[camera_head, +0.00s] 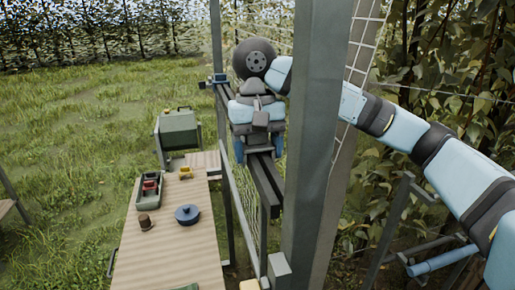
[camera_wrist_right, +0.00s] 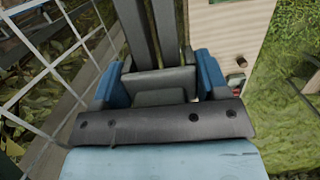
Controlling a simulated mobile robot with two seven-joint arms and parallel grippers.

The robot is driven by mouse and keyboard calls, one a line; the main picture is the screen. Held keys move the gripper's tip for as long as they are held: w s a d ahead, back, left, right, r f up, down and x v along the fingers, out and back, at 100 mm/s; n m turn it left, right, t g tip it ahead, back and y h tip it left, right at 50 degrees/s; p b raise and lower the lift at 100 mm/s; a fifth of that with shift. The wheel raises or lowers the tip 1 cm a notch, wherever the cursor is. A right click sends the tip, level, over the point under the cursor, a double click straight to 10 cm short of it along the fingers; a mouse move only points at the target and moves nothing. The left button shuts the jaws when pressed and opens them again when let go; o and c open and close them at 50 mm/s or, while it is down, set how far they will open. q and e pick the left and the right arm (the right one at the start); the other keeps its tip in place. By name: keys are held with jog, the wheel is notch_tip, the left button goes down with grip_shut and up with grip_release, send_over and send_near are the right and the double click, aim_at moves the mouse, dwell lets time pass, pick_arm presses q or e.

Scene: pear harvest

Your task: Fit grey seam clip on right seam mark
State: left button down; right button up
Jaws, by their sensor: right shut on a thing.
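My right gripper (camera_head: 258,149) reaches behind the grey post, its two blue fingers over the dark rail (camera_head: 267,184). In the right wrist view the gripper (camera_wrist_right: 159,82) is shut on a grey block-like piece (camera_wrist_right: 160,78), which looks like the grey seam clip and sits at the twin dark bars (camera_wrist_right: 151,28). I cannot tell whether it touches them or is seated. A small blue-grey fitting (camera_head: 217,79) sits at the rail's far end. I cannot make out the right seam mark. My left gripper is not in view.
A thick grey post (camera_head: 314,130) stands close in front of my right arm. Wire mesh (camera_head: 364,40) and foliage are at right; open grass is at left.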

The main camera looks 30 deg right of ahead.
jog(key=shift+f+b, duration=0.3)
jog(key=shift+f, duration=0.1)
jog(key=o, duration=1)
jog(key=r, duration=0.4)
jog(key=w+r, duration=0.1)
jog(key=r, duration=0.8)
jog(key=shift+w+d+r+p, duration=0.2)
jog(key=shift+w+r+p, duration=0.1)
jog(key=shift+r+p, duration=0.05)
